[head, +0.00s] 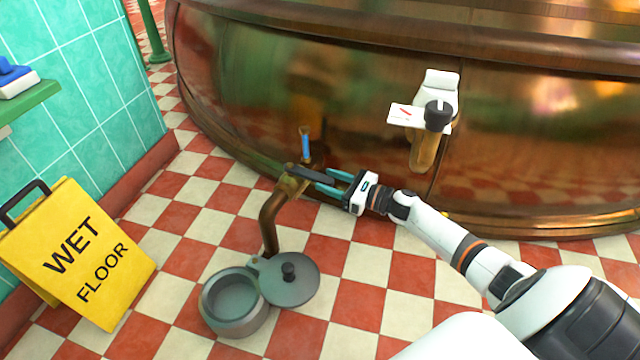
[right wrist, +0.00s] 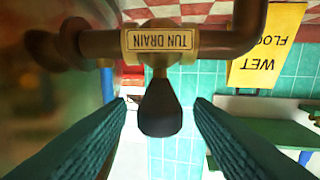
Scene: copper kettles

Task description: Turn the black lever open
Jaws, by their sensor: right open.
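The black lever (head: 305,173) sits on a brass valve in the drain pipe (head: 268,225) at the foot of the copper kettle. In the right wrist view the lever (right wrist: 160,108) hangs from a brass body with an upside-down "TUN DRAIN" label (right wrist: 160,40). My right gripper (head: 322,178) is open, its teal fingers on either side of the lever's end. In the right wrist view a gap shows between each finger and the lever. My left gripper is not in view.
A grey pot (head: 236,305) with its round lid (head: 290,280) beside it is under the pipe's lower end. A yellow wet floor sign (head: 80,255) stands left. A blue-marked upright piece (head: 306,147) is just behind the valve. A white fitting with a black knob (head: 438,114) is on the kettle.

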